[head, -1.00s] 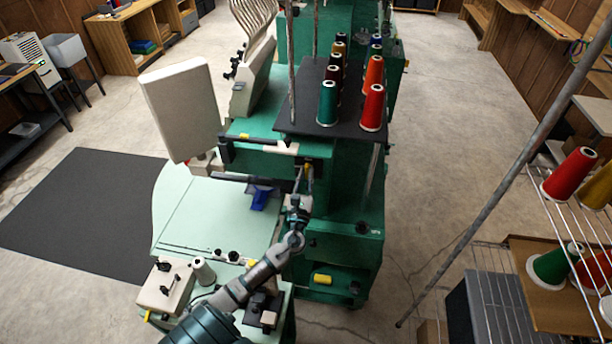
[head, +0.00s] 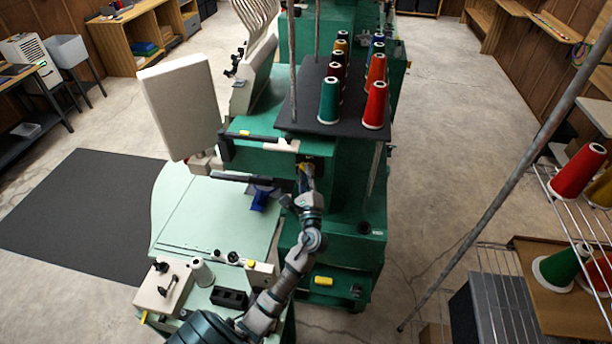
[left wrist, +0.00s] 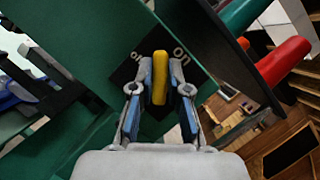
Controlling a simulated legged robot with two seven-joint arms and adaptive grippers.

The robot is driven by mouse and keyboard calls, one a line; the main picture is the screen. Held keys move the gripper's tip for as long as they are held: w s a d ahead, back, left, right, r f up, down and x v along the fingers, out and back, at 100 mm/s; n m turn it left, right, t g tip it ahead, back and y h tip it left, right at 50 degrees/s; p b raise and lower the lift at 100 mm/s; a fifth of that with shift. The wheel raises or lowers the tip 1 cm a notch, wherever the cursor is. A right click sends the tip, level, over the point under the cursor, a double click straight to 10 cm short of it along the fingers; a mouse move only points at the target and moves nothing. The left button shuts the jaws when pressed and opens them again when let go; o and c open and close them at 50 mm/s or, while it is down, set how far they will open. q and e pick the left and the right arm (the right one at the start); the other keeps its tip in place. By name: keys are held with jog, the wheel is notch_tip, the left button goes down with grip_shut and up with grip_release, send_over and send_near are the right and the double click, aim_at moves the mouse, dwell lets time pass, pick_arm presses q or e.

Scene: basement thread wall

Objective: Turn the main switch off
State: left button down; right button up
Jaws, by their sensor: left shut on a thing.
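The main switch shows in the left wrist view as a yellow handle (left wrist: 160,82) on a black plate (left wrist: 125,72), which is set on a green machine panel. White lettering reads "on" to the upper right of the handle. A second label to the upper left is partly hidden and hard to read. My left gripper (left wrist: 161,68) is shut on the yellow handle, one finger on each side. In the head view my left gripper (head: 306,178) is at the machine's front, below the thread stand, and hides most of the switch. My right gripper is not in view.
The green machine (head: 345,225) carries several thread cones on a dark shelf (head: 310,110) above the gripper. A pale work table (head: 215,220) lies to the left. A slanted metal pole (head: 500,185) and wire rack stand to the right. Floor between is clear.

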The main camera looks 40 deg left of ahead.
pick_arm(q)
jog(key=shift+f+n+g+h+p, duration=0.15)
jog(key=shift+n+g+p, duration=0.4)
jog(key=shift+n, duration=1.1)
jog(key=shift+n+g+h+p, duration=0.3)
jog(key=shift+n+g, duration=0.4)
jog(key=shift+n, duration=1)
jog(key=shift+f+n+g+h+p, duration=0.15)
jog(key=shift+n+g+p, duration=0.45)
jog(key=shift+n, duration=1.05)
jog(key=shift+r, duration=0.1)
